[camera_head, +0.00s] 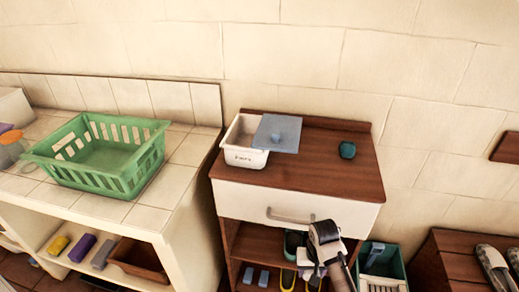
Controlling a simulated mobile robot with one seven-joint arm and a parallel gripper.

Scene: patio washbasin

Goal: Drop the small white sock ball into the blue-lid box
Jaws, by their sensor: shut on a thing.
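The blue-lid box (243,157) is a white tub with dark lettering on its front, standing on the left part of the wooden cabinet top. Its blue-grey lid (282,133) lies askew over the right side, and the left part of the opening shows uncovered. My gripper (308,263) is in front of the cabinet, below the drawer handle and to the lower right of the box. It is shut on a small whitish thing, which looks like the sock ball; its outline is hard to make out at this size.
A green basket (105,185) stands on the tiled counter at left. A dark green bin (398,262) and slippers (492,262) are at lower right.

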